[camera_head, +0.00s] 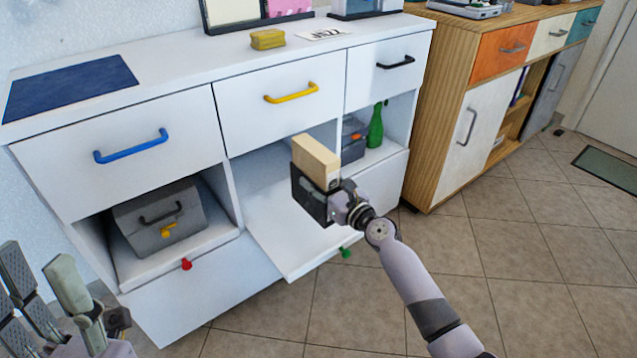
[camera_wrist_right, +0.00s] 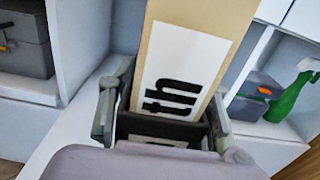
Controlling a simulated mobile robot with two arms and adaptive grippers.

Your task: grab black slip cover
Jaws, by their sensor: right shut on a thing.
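My right gripper (camera_head: 325,198) is shut on a black slip cover (camera_head: 308,197), held in front of the white cabinet's middle section. A beige block-like case (camera_head: 315,157) stands up out of the cover. In the right wrist view, the black cover (camera_wrist_right: 165,130) is between the two fingers. The beige case (camera_wrist_right: 215,18) rises from it, with a white label (camera_wrist_right: 185,75) bearing black letters; its lower end is hidden inside the cover. My left gripper (camera_head: 45,290) is at the lower left, empty, with its fingers apart.
The white cabinet's middle flap (camera_head: 290,235) is lowered below the held cover. A grey case (camera_head: 160,220) sits in the left compartment. A green bottle (camera_head: 376,127) stands in the right one. A yellow block (camera_head: 267,39) and white label card (camera_head: 322,34) lie on top.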

